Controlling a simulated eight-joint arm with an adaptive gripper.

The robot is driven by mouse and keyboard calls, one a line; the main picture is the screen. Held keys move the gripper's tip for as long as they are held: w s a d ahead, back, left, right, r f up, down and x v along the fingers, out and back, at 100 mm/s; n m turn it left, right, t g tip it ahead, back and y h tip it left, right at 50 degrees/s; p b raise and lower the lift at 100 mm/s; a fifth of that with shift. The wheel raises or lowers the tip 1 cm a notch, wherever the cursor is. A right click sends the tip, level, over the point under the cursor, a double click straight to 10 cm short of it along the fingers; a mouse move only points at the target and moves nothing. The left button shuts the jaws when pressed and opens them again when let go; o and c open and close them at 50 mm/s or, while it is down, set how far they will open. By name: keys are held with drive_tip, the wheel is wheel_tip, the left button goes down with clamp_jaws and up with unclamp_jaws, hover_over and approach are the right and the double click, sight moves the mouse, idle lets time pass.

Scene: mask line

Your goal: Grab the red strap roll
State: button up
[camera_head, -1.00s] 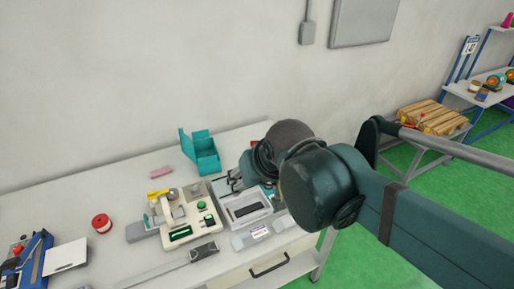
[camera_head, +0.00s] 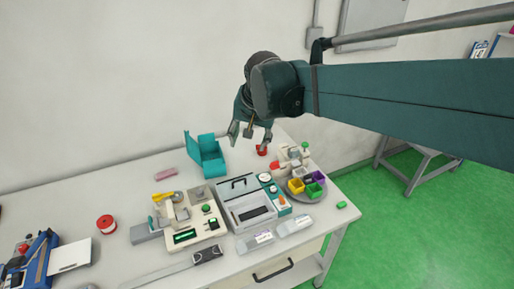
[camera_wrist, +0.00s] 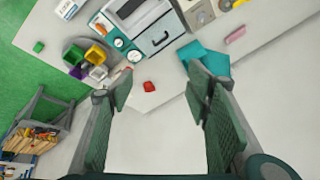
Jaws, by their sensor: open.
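A red roll with a pale centre (camera_head: 106,222) lies on the left part of the table in the head view. A second, smaller red item (camera_head: 261,150) stands near the table's back edge and also shows in the wrist view (camera_wrist: 149,87); I cannot tell exactly what it is. My gripper (camera_head: 250,140) is open and empty, pointing down above the back of the table. It is near the second red item and well to the right of the red roll. The red item shows between the fingers (camera_wrist: 160,95) in the wrist view, apart from them.
A teal open box (camera_head: 210,165) stands left of my gripper. A grey machine (camera_head: 246,208), a beige machine (camera_head: 190,222) and a round tray of coloured cups (camera_head: 283,187) fill the middle and right. A pink block (camera_head: 166,172) lies behind. Bare table surrounds the red roll.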

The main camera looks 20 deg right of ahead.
drive_tip(key=w+d+f+m+g, duration=0.1)
drive_tip(key=w+d+f+m, duration=0.25)
drive_tip(key=w, duration=0.45)
drive_tip(key=w+d+f+m+g, duration=0.1)
drive_tip(key=w+d+f+m, duration=0.2)
drive_tip(key=w, duration=0.4)
drive_tip(key=w+d+f+m+g, duration=0.1)
drive_tip(key=w+d+f+m, duration=0.2)
drive_tip(key=w, duration=0.5)
drive_tip(key=w+d+f+m+g, duration=0.1)
drive_tip(key=w+d+f+m, duration=0.2)
drive_tip(key=w+d+f, duration=0.3)
drive_tip(key=w+d+f+m, duration=0.3)
drive_tip(key=w+d+f, duration=0.4)
drive_tip(key=f, duration=0.7)
drive_tip(key=shift+w+f+m+g, duration=0.15)
drive_tip(key=shift+w+m+g, duration=0.05)
drive_tip(key=shift+m+g, duration=0.2)
drive_tip(key=shift+f, duration=0.1)
drive_tip(key=shift+f, duration=1.2)
drive_tip(key=shift+f, duration=0.1)
